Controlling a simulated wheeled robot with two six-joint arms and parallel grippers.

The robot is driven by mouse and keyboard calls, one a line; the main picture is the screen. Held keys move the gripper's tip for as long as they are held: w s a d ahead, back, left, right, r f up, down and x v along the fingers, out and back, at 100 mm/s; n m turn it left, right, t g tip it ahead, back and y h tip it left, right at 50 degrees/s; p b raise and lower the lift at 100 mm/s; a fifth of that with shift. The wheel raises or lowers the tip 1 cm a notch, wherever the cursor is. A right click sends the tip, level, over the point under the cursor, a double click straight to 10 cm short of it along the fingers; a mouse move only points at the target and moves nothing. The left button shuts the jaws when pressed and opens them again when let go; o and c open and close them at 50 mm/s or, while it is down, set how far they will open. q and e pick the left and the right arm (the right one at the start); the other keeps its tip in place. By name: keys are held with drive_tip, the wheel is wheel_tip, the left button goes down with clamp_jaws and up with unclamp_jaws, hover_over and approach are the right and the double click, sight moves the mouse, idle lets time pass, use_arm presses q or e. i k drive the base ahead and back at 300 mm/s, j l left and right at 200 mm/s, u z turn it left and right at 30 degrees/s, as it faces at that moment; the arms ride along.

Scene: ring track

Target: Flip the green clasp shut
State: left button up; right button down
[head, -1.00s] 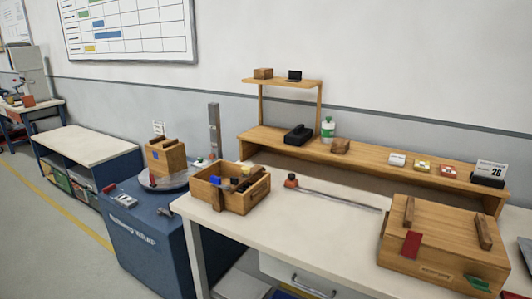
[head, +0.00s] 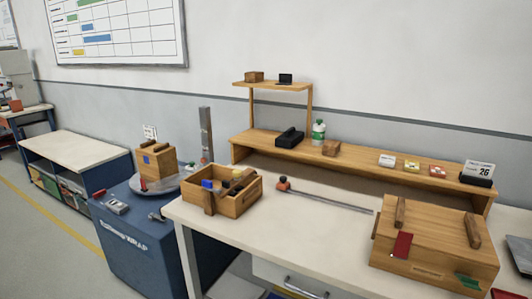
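The green clasp (head: 467,281) is on the front of a closed wooden crate (head: 425,272), near its right corner. It is small and tilted in the picture, and I cannot tell its exact angle or whether it touches the lid. A red clasp (head: 402,245) shows at the lid's front edge, left of the green one. Two dark wooden bars (head: 473,231) lie across the lid. Neither of my grippers is in view, and nothing touches the crate from above.
The crate stands at the right of a white worktable (head: 312,233). An open wooden box (head: 238,206) with small items stands at the table's left end. A wooden shelf (head: 360,162) runs along the back. Table space left of the crate is clear.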

sight(467, 282)
drive_tip(key=z, duration=1.5)
